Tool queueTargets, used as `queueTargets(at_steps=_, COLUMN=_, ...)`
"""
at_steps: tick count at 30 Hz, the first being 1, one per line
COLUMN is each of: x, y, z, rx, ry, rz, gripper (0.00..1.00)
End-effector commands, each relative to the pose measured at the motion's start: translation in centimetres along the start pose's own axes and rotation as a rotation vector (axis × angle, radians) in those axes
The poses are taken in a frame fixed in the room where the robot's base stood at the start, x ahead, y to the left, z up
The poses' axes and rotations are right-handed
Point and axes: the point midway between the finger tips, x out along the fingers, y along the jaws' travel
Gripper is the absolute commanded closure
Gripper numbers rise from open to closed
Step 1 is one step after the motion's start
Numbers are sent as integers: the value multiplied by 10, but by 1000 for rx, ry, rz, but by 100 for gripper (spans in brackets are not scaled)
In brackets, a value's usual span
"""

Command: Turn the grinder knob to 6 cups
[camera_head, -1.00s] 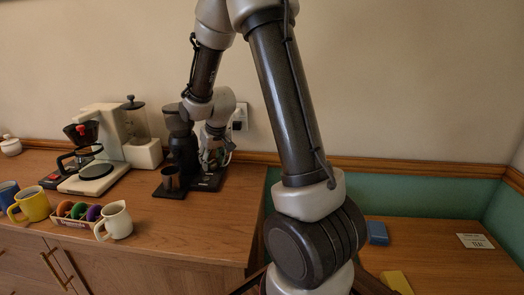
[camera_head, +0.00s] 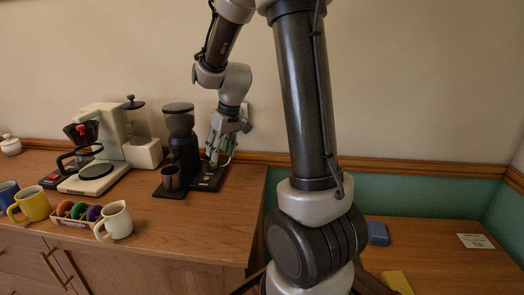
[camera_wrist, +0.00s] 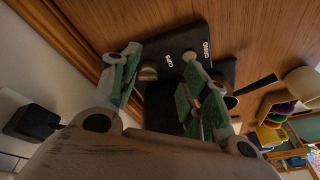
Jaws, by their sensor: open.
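The coffee grinder (camera_head: 181,142) is dark with a smoky hopper and stands on the wooden counter. Its black base (camera_head: 207,183) extends to the right. In the wrist view the base panel (camera_wrist: 186,38) bears the labels CUPS and GRIND. A round metallic knob (camera_wrist: 148,73) lies by the CUPS label, between my fingers and closer to the left one. A second small knob (camera_wrist: 189,56) shows by the GRIND label, at the right fingertip. My gripper (camera_wrist: 161,62) is open with green pads, pointing at the panel. Contact and the knob's setting cannot be told. My gripper (camera_head: 215,160) hangs over the base.
A dark cup (camera_head: 171,178) stands in front of the grinder. To its left are a cream coffee maker (camera_head: 95,172), a small white pitcher (camera_head: 116,220) and a yellow mug (camera_head: 33,204).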

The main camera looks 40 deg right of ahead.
Motion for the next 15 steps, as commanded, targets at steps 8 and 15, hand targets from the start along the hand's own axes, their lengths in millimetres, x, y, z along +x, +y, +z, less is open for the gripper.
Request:
queueTargets(at_steps=8, x=-26, y=-12, z=54, rx=92, ry=-106, rz=1, gripper=54)
queueTargets(at_steps=15, x=-59, y=-23, z=95, rx=140, ry=-145, rz=22, gripper=54)
